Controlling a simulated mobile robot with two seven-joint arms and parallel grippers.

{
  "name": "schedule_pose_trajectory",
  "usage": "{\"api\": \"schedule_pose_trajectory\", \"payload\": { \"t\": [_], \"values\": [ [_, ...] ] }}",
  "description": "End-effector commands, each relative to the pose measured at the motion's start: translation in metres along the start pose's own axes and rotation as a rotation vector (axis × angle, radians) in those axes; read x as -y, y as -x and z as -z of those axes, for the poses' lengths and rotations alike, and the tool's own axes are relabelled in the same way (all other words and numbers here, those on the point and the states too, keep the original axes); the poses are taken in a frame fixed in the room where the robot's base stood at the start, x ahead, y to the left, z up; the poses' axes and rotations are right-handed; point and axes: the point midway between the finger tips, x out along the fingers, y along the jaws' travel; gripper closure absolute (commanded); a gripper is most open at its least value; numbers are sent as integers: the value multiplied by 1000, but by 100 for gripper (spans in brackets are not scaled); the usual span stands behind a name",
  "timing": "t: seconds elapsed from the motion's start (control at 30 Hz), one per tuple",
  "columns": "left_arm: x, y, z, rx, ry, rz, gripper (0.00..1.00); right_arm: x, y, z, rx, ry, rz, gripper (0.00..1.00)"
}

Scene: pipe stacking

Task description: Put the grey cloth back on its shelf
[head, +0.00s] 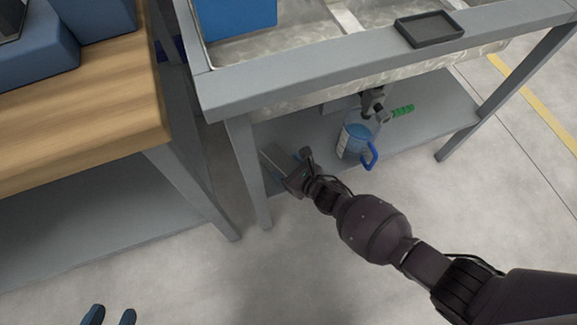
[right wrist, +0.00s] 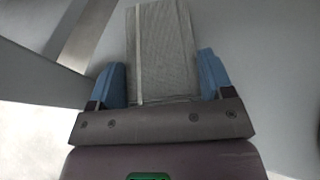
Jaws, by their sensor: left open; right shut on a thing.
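The grey cloth (right wrist: 160,40), a flat folded rectangle with a fine weave, lies between the blue fingers of my right gripper (right wrist: 160,85). My right gripper is shut on it. In the head view the right gripper (head: 287,169) reaches low under the sink bench, at the left end of its lower shelf (head: 430,108). The cloth (head: 271,156) shows there as a small grey piece beyond the fingers, close to the shelf; I cannot tell whether it touches. My left gripper (head: 109,316) is open and empty at the bottom left edge, only its blue fingertips showing.
A bench leg (head: 247,170) is close left. A wooden-topped table (head: 90,100) stands further left.

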Motion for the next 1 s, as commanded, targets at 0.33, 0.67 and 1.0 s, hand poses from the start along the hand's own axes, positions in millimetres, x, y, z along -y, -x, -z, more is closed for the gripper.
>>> {"api": "schedule_pose_trajectory", "payload": {
  "t": [0.33, 0.67, 1.0],
  "values": [
    [1, 0, 1, -12, 4, 4, 58, 1, -2, 2, 3, 2, 1, 53],
    [2, 0, 2, -24, 6, 7, 58, 1, -4, 5, 3, 1, 1, 1],
    [2, 0, 4, -23, 4, 7, 58, 1, -2, 2, 4, 3, 1, 1]
  ]
}}
